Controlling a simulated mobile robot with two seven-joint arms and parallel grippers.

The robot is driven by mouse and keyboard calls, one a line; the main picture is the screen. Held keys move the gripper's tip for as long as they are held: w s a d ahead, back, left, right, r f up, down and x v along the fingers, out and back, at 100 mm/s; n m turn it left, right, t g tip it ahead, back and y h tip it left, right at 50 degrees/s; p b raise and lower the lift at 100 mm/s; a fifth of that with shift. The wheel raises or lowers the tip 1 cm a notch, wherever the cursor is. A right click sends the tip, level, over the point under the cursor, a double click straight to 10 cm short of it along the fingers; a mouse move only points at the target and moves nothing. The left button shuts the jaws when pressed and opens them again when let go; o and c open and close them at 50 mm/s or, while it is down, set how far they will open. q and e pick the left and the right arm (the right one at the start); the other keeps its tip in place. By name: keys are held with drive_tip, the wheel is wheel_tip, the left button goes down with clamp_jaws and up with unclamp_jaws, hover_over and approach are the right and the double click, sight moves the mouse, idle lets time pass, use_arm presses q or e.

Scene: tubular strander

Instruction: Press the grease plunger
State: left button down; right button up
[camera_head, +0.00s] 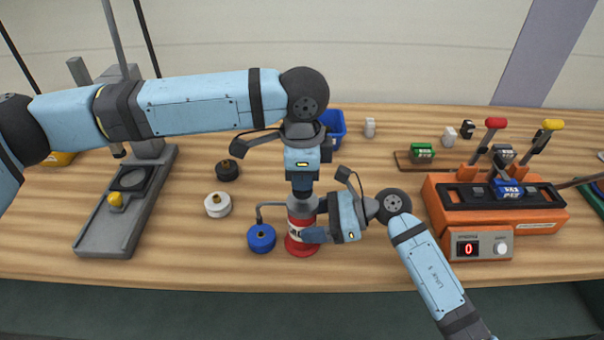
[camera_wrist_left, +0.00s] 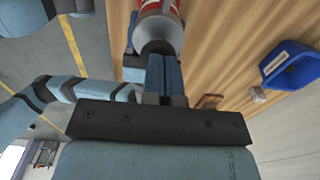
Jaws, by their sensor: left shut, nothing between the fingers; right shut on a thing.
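The grease dispenser is a red can (camera_head: 299,249) with a white label and grey top, standing upright on the wooden table. A thin tube (camera_head: 268,205) runs from it leftward over a blue round part (camera_head: 262,238) with a brass centre. My left gripper (camera_head: 302,194) points straight down, shut and empty, right above the dispenser's top. The plunger is hidden behind its fingers; I cannot tell if they touch. In the left wrist view the shut fingers (camera_wrist_left: 165,65) reach the grey top (camera_wrist_left: 158,33). My right gripper (camera_head: 312,235) is shut on the can from the right.
White (camera_head: 217,204) and black (camera_head: 228,169) round parts lie left of the dispenser. A grey press stand (camera_head: 118,215) is farther left. A blue bin (camera_head: 334,124) stands behind. An orange machine (camera_head: 497,222) with levers and a display is at right.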

use_arm(q)
wheel_tip(320, 180, up, 14)
idle(0.5)
idle(0.3)
use_arm(e)
drive_tip(key=o, duration=1.2)
drive_tip(key=shift+c, duration=0.2)
drive_tip(key=shift+d, duration=0.1)
